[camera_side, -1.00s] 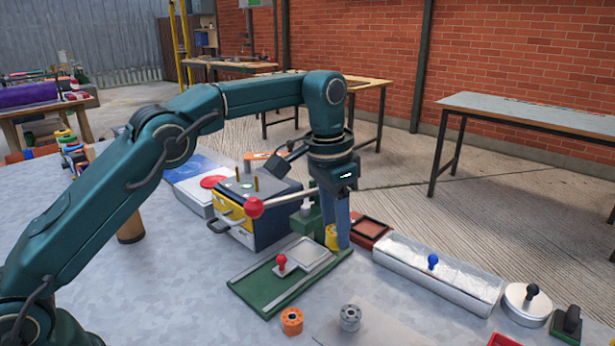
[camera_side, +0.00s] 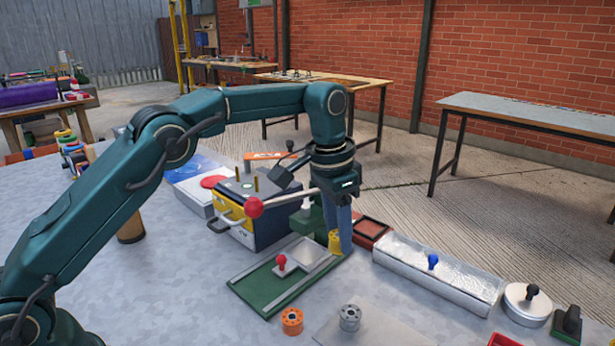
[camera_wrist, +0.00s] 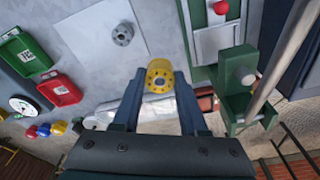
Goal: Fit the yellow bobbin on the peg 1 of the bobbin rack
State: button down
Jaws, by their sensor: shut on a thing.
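The yellow bobbin (camera_side: 335,243) is between the fingertips of my gripper (camera_side: 339,236), held at the far right end of the green base plate. The wrist view shows its round end with a centre hole and a ring of small holes (camera_wrist: 159,76); my gripper (camera_wrist: 158,84) is shut on its sides. In the side view it looks slightly tilted. Two upright brass pegs (camera_side: 256,184) stand on a dark box with a yellow front (camera_side: 236,213), left of my gripper. I cannot tell whether this is the bobbin rack, and no peg number is legible.
A lever with a red ball (camera_side: 254,207) reaches left from a green press (camera_wrist: 236,95), close to my gripper. The green plate (camera_side: 262,300) carries a red knob (camera_side: 281,263). An orange bobbin (camera_side: 291,321) and a grey bobbin (camera_side: 349,317) stand in front. A foil-covered box (camera_side: 440,277) lies to the right.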

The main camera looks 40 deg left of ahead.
aim_at(334, 296)
jog(key=shift+s+f, duration=0.35)
jog(key=shift+f, duration=0.2)
notch_tip(334, 296, down, 10)
jog(key=shift+r, duration=0.2)
jog(key=shift+f, duration=0.15)
dwell(0.3)
jog(key=shift+c, duration=2.2)
grip_release()
